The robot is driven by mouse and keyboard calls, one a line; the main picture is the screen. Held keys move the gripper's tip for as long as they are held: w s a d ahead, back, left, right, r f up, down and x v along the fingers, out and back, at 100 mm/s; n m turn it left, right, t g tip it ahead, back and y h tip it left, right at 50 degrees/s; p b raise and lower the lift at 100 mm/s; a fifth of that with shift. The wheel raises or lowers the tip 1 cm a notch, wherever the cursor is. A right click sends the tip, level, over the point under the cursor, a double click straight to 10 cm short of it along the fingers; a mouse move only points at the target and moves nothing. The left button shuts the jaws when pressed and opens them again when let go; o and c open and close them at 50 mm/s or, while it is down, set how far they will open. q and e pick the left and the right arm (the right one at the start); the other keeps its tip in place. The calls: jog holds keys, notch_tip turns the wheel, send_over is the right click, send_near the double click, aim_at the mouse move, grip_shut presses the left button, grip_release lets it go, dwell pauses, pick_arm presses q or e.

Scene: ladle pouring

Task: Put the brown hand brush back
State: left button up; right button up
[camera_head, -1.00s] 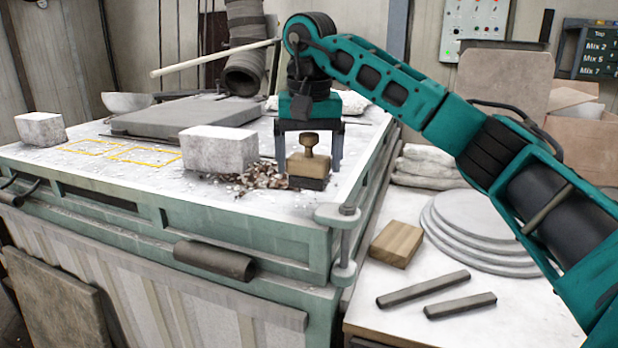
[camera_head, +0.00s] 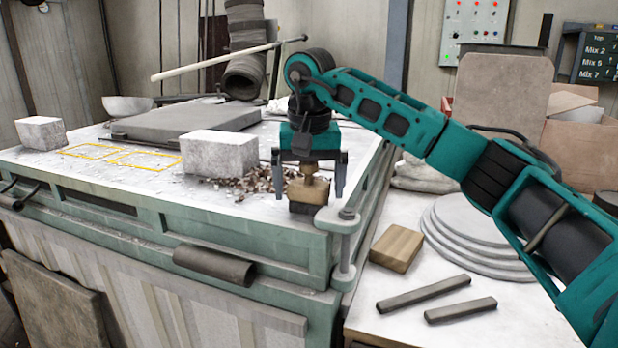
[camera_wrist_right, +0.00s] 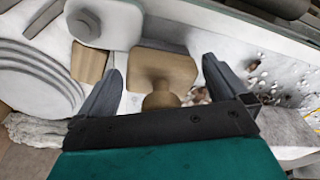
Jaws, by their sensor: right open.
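The brown hand brush (camera_head: 307,192) has a wooden block, a round knob on top and dark bristles below. It is upright at the near right corner of the green box's white top (camera_head: 240,205). My right gripper (camera_head: 310,194) is over it, pointing down and open, with a finger on either side. In the right wrist view the brush (camera_wrist_right: 165,70) shows between the two fingers (camera_wrist_right: 163,84), with gaps to both; the knob is close to the palm. The bristles are hidden there. My left gripper is not in view.
Brown crumbs (camera_head: 262,182) lie left of the brush, by a white block (camera_head: 219,153). A corner post (camera_head: 345,240) rises beside the brush. On the right table are a wooden block (camera_head: 397,248), stacked round discs (camera_head: 470,225) and two dark bars (camera_head: 424,293).

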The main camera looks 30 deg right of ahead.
aim_at(309, 187)
notch_tip(309, 187, up, 12)
jog(key=s, duration=0.1)
jog(key=s+a+f+g+y, duration=0.2)
jog(key=s+a+f+y, duration=0.15)
jog(key=a+f, duration=0.5)
jog(key=s+a+f+g+y, duration=0.15)
jog(key=a+f+y, duration=0.3)
jog(key=a, duration=0.75)
jog(key=s+a+r+m+g+y, duration=0.35)
jog(key=s+a+m+y, duration=0.55)
jog(key=s+a+y, duration=0.35)
jog(key=w+d+f+n+t+h, duration=0.5)
jog(key=f+n+t, duration=0.3)
jog(key=n+t, duration=0.6)
jog(key=w+d+f+n+t+h, duration=0.35)
jog(key=d+f+n+t, duration=0.55)
jog(key=n, duration=0.9)
jog(key=s+d+f+m+g+h, duration=0.2)
jog(key=s+d+f+m+h, duration=0.1)
jog(key=f, duration=0.5)
jog(key=s+d+f+m+g+h, duration=0.2)
jog(key=s+d+f+m+h, duration=0.1)
jog(key=s+f+m, duration=0.3)
jog(key=s+d+f+m+g+h, duration=0.2)
jog(key=f+m, duration=0.4)
jog(key=f, duration=0.4)
jog(key=s+d+h, duration=0.1)
jog(key=s+d, duration=0.1)
jog(key=shift+s+m, duration=0.3)
